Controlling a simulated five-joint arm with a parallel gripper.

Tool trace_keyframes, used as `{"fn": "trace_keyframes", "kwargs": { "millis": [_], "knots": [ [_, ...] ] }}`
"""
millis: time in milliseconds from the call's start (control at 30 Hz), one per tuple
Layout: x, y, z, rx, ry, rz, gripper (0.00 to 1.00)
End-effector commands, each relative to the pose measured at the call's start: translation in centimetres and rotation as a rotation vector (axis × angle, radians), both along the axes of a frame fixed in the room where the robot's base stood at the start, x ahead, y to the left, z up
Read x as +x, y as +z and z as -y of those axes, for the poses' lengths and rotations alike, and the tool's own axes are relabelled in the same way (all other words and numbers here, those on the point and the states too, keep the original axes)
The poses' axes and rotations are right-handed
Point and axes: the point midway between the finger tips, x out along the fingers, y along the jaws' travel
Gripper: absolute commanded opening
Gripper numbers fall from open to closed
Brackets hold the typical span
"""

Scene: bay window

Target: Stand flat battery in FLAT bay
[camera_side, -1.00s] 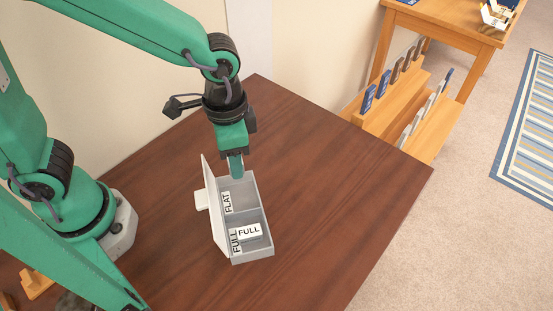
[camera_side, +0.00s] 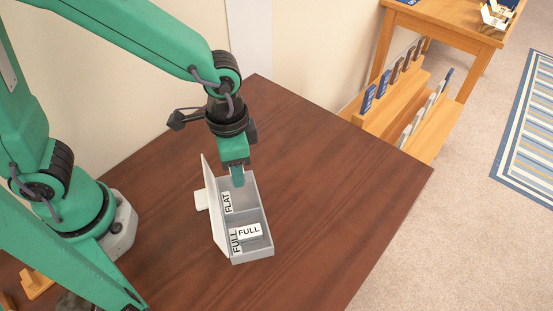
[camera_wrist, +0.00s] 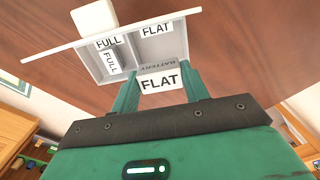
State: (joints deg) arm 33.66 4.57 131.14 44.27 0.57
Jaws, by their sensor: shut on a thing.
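My gripper (camera_side: 237,181) points down over the far end of the grey two-bay box (camera_side: 254,256). In the wrist view my gripper (camera_wrist: 160,88) is shut on the flat battery (camera_wrist: 159,82), a pale block whose white label reads FLAT; its grey side reads BATTERY. The side view does not clearly show the battery behind the fingers. The FLAT bay (camera_side: 246,206) is the far compartment, and no battery is seen standing in it. I cannot tell whether the held battery's lower end is inside the bay. A battery labelled FULL (camera_side: 249,231) is in the near FULL bay.
The box's lid (camera_side: 212,205) stands raised along its left side, close to my fingers. A white tab (camera_side: 201,200) sticks out beyond it. The brown table (camera_side: 330,190) is clear to the right. Wooden racks (camera_side: 385,100) stand beyond the table.

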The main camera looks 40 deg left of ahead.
Motion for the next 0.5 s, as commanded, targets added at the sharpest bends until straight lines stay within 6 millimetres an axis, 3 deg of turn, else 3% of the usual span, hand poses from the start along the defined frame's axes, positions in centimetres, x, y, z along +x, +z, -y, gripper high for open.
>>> {"fn": "trace_keyframes", "kwargs": {
  "millis": [500],
  "knots": [
    [0.0,-3.7,0.0,0.001,0.000,-0.002,0.22]
  ]
}}
